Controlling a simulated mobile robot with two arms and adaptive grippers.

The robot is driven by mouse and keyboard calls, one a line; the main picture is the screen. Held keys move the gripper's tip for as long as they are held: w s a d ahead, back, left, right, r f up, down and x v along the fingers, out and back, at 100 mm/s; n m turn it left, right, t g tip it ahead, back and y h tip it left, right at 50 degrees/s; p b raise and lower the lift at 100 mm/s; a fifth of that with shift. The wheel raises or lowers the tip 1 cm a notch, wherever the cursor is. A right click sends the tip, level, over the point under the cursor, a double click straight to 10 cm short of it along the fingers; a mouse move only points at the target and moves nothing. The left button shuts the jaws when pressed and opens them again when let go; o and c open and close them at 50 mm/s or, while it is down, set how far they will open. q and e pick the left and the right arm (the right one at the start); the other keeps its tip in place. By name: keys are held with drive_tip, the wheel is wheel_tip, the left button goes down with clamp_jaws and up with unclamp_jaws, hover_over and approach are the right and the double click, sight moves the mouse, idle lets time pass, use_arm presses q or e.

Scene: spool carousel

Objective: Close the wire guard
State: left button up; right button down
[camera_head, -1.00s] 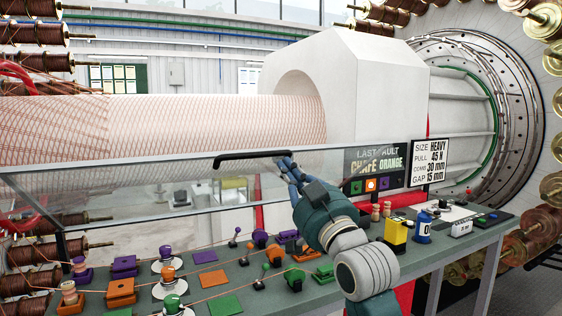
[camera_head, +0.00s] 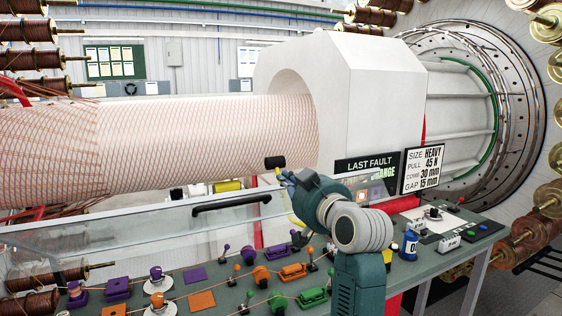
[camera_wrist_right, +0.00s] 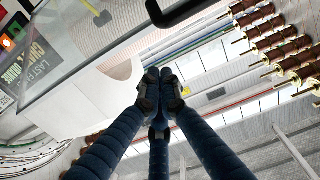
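The wire guard (camera_head: 120,226) is a long clear panel with a pale edge along the back of the workbench, in front of the wire-wound tube. Its black bar handle (camera_head: 231,205) faces up near the panel's right part. The handle also shows at the top of the right wrist view (camera_wrist_right: 178,12). My right gripper (camera_head: 280,170) is above and to the right of the handle, apart from it. Its blue fingers come together at the tips (camera_wrist_right: 160,92) with nothing seen between them. The guard's exact tilt is hard to tell. My left gripper is out of view.
The wire-wound tube (camera_head: 210,140) enters a white housing (camera_head: 385,85) behind the guard. The workbench (camera_head: 225,295) carries coloured blocks, knobs and strung wires. Signs (camera_head: 423,170) stand behind my right arm. Wire spools (camera_head: 28,30) line the left side.

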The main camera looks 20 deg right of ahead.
drive_tip(key=p, duration=0.5)
hover_over(273, 195)
drive_tip(key=w, duration=0.2)
drive_tip(key=shift+r, duration=0.1)
drive_tip(key=shift+s+f+p, duration=0.3)
drive_tip(key=shift+f+p, duration=0.05)
drive_tip(key=shift+f, duration=0.25)
drive_tip(key=shift+s+f+p, duration=0.25)
drive_tip(key=shift+f+p, duration=0.05)
drive_tip(key=shift+f, duration=0.3)
drive_tip(key=shift+s+f, duration=0.45)
drive_tip(key=shift+s, duration=0.15)
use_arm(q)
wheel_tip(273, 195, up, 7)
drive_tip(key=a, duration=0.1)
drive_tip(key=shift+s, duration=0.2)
use_arm(e)
drive_tip(key=shift+w+f, duration=0.1)
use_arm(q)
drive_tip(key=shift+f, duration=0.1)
use_arm(e)
drive_tip(key=shift+f, duration=0.1)
